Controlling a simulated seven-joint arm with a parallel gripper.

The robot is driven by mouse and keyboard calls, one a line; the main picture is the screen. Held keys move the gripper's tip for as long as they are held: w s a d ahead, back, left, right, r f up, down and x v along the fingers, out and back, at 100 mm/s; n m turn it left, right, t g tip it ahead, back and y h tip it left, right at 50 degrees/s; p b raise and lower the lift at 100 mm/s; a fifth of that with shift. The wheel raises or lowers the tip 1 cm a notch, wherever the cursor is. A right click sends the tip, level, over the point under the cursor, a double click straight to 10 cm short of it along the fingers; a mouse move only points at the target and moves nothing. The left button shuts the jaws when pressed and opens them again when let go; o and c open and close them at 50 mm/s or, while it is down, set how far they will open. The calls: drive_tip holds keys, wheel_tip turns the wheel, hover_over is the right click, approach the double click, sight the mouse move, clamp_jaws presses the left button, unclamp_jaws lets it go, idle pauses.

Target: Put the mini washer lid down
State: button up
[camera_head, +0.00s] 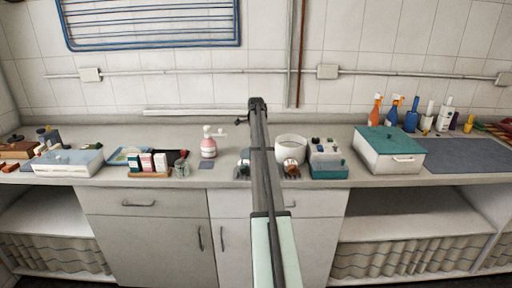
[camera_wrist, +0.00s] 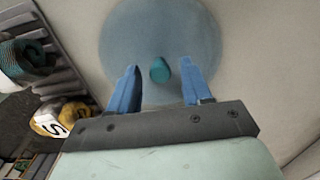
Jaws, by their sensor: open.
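In the wrist view the lid (camera_wrist: 150,28) is a translucent blue-grey disc with a small teal knob (camera_wrist: 160,72) at its middle. My gripper (camera_wrist: 159,65) is open, with one blue finger on each side of the knob and visible gaps between them. The lid appears to lie flat against a pale surface, but whether it rests on the counter or on something else I cannot tell. In the head view my arm hides the lid and my gripper. A white round tub (camera_head: 291,146), possibly the washer's body, stands just right of my arm.
A teal box (camera_head: 328,172) of small items stands right of the tub, and a pink bottle (camera_head: 208,146) left of my arm. A teal-lidded box (camera_head: 390,157) is farther right. In the wrist view a yellow item (camera_wrist: 73,113) and a dark ribbed rack (camera_wrist: 62,60) lie left.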

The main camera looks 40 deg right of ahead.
wheel_tip(320, 180, up, 12)
idle(0.6)
drive_tip(key=shift+a, duration=0.1)
idle(0.4)
